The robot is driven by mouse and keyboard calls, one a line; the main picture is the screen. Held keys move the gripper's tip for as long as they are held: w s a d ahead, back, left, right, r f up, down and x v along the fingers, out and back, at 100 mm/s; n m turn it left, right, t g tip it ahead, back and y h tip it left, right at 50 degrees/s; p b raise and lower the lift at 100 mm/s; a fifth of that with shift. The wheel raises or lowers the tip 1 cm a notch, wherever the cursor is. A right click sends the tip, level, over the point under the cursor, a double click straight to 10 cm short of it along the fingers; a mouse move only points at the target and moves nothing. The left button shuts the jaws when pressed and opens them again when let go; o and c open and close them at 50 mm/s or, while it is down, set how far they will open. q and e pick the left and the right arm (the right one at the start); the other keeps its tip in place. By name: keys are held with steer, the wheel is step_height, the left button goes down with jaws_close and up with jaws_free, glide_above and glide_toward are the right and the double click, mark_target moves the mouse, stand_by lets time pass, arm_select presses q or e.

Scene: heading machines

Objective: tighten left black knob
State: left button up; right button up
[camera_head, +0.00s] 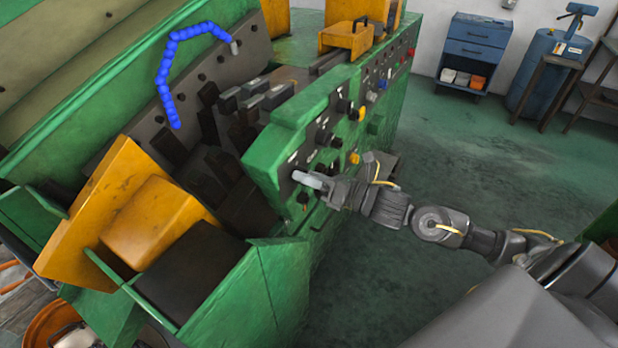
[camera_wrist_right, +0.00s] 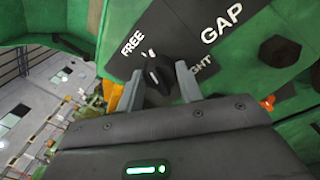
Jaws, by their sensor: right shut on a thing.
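The left black knob (camera_wrist_right: 155,76) sits on a dark plate (camera_wrist_right: 185,35) lettered FREE, GAP and a partly hidden word ending in GHT. My right gripper (camera_wrist_right: 159,83) is around the knob in the right wrist view, with one finger on each side, shut on it. In the head view my right gripper (camera_head: 306,180) is at the near left end of the green machine's control panel (camera_head: 340,125), and it hides the knob there. My left gripper is not in view.
Another black knob (camera_wrist_right: 280,50) is to the right in the wrist view. A yellow guard (camera_head: 150,220) is at left. Open green floor (camera_head: 465,150) lies right of the machine.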

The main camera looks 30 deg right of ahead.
steer(key=shift+f+m+t+h+p, duration=0.2)
steer(key=shift+m+p, duration=1)
steer(key=shift+m, duration=2.25)
steer(key=shift+r+m+t+h+p, duration=0.2)
steer(key=shift+m+p, duration=1)
steer(key=shift+m, duration=2.2)
steer(key=shift+f+m+t+h+p, duration=0.1)
steer(key=shift+f+m+t+p, duration=0.2)
steer(key=shift+m+p, duration=2.05)
steer(key=shift+a+m+b, duration=0.1)
steer(key=shift+m+b, duration=0.95)
steer(key=shift+m, duration=0.15)
steer(key=shift+s, duration=0.1)
steer(key=o, duration=1)
